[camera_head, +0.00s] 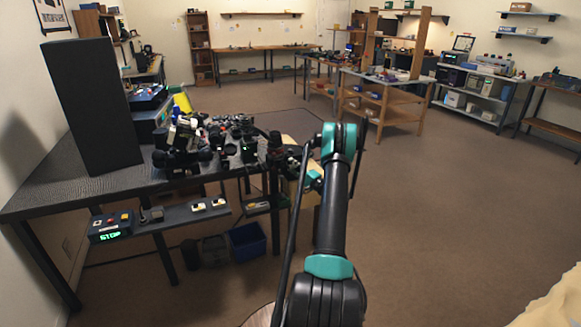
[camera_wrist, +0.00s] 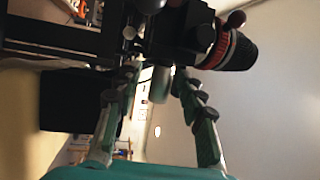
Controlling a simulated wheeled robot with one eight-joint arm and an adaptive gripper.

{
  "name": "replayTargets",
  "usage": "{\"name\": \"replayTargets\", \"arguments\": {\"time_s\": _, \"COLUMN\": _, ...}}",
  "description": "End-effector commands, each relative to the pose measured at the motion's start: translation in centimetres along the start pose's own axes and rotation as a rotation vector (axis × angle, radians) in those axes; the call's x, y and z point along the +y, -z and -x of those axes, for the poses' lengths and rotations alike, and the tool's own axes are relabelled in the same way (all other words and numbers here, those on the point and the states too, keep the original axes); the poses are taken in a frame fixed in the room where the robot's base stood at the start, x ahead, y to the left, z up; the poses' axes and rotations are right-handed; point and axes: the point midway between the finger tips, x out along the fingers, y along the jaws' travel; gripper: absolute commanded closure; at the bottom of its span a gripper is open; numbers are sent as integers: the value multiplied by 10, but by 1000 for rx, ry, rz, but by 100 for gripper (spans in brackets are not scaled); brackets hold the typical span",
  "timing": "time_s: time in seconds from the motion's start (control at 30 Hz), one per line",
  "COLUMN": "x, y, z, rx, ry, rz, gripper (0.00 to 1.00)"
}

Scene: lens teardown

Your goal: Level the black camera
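A black camera (camera_wrist: 190,28) with an orange-ringed lens (camera_wrist: 232,50) fills the upper part of the wrist view, with the lens at the right. It appears turned on its side in that picture. My gripper (camera_wrist: 156,72) is below it, with its two fingers apart. In the head view my gripper (camera_head: 311,180) is at the workbench's right end, partly hidden by my arm. Dark gear (camera_head: 276,149) is beside it; I cannot make out the camera's tilt there.
The dark workbench (camera_head: 75,183) holds a tall black panel (camera_head: 92,105) and several cameras and lens parts (camera_head: 182,140). A shelf below carries a box with a green display (camera_head: 110,228). A blue bin (camera_head: 247,240) stands on the floor.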

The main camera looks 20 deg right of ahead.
Motion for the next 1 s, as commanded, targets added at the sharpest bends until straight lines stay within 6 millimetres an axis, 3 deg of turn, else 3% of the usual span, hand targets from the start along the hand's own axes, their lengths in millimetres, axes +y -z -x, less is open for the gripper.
{"name": "replayTargets", "arguments": {"time_s": 0.1, "x": 0, "y": 0, "z": 0, "rx": 0, "ry": 0, "rz": 0, "gripper": 62}}
{"name": "replayTargets", "arguments": {"time_s": 0.4, "x": 0, "y": 0, "z": 0, "rx": 0, "ry": 0, "rz": 0, "gripper": 99}}
{"name": "replayTargets", "arguments": {"time_s": 1.0, "x": -3, "y": 1, "z": 0, "rx": 1, "ry": -22, "rz": -12, "gripper": 100}}
